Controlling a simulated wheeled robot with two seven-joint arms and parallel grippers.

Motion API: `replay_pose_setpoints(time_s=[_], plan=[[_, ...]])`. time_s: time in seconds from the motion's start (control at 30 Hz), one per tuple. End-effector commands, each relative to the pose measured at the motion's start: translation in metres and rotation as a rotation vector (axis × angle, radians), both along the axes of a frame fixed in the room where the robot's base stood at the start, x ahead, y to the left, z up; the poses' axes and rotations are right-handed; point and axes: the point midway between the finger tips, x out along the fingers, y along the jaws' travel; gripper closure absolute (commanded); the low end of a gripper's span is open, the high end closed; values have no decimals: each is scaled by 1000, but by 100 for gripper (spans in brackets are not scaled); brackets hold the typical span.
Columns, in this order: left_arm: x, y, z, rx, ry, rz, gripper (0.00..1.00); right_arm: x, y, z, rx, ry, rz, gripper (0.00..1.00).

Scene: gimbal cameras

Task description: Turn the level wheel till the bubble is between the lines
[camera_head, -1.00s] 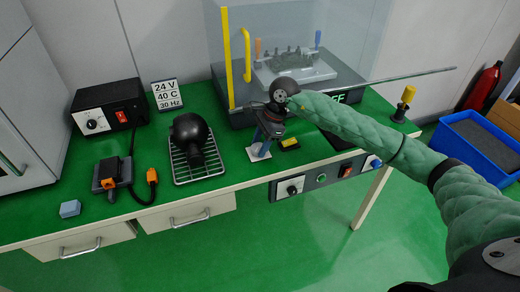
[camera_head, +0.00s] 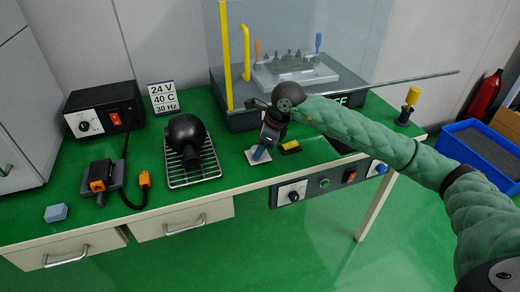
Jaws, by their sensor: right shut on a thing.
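A small black and yellow block (camera_head: 290,147) lies just right of the gripper and may be the level. The bubble and its lines are too small to make out. My left gripper is out of view.
A dark round-headed object (camera_head: 187,133) lies on a wire rack (camera_head: 196,176) to the left. A clear-walled machine (camera_head: 300,60) stands behind. A yellow-topped post (camera_head: 410,100) stands at the right. A control panel (camera_head: 330,182) hangs on the front edge. Green bench top is free between the rack and plate.

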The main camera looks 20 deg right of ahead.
Motion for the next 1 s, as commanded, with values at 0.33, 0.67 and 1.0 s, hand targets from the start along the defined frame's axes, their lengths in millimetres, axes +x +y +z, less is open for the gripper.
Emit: replay_pose_setpoints(time_s=[0.33,0.67,1.0], plan=[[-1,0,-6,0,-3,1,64,0,0,0,-1,1,-12,80],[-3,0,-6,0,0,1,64,0,0,0,0,0,-11,35],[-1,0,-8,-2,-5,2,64,-1,-4,9,-1,-3,-11,35]])
